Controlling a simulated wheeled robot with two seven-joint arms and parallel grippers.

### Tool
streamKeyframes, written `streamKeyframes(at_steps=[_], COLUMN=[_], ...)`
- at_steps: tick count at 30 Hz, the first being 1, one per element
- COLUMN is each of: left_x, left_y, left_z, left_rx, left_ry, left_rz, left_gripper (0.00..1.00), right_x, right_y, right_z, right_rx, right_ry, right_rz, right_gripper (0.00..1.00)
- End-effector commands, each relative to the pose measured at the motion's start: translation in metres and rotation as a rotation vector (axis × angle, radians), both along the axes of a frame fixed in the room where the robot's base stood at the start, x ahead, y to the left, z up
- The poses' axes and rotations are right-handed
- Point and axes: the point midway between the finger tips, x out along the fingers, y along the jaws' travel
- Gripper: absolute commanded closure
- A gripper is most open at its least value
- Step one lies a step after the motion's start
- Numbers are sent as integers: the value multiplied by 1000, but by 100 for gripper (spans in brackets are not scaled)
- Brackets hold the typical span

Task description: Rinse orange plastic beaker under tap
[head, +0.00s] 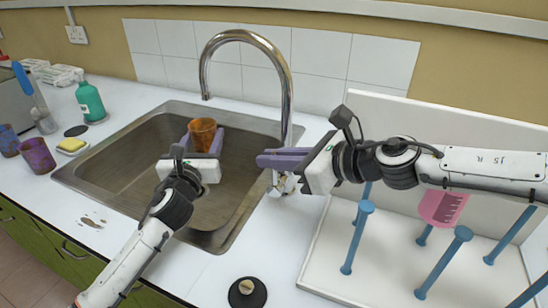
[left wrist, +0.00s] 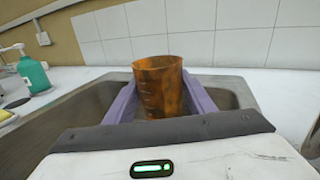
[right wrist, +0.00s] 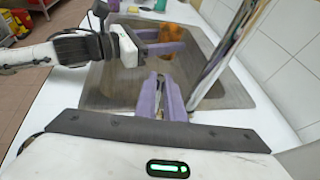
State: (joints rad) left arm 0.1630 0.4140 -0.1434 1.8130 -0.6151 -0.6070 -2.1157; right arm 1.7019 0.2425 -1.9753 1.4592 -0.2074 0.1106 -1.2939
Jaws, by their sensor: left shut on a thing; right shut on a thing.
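The orange plastic beaker (head: 202,134) is upright above the sink (head: 140,142); darker brownish patches show on its wall in the left wrist view (left wrist: 158,88). My left gripper (head: 203,143) is shut on the beaker, with a purple finger on each side. The tap (head: 287,82) arches over the sink, and its spout end is just above the beaker in the head view. No water stream is visible. My right gripper (head: 264,158) is at the tap's base, shut on what looks like its lever (right wrist: 160,84); the fingers partly hide it.
A white drying rack (head: 328,262) with blue pegs and a pink beaker (head: 441,209) stands at the right. A green bottle (head: 90,102), yellow sponge (head: 72,145) and purple cup (head: 37,156) are left of the sink. A dark round object (head: 247,292) lies in front.

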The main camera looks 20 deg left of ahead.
Motion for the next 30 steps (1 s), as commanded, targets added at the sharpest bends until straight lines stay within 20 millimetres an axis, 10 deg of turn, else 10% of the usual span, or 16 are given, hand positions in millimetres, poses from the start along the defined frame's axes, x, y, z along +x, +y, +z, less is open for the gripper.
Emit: streamKeyframes(at_steps=[25, 30], left_x=[0, 0], left_y=[0, 0], left_z=[0, 0], left_rx=[0, 0], left_ry=[-1, -1], left_rz=[0, 0], left_gripper=[72, 72], right_x=[0, 1], right_y=[12, 11], right_z=[-1, -1], right_rx=[-134, -134], right_ry=[12, 11], right_rz=[1, 0], right_gripper=[100, 72])
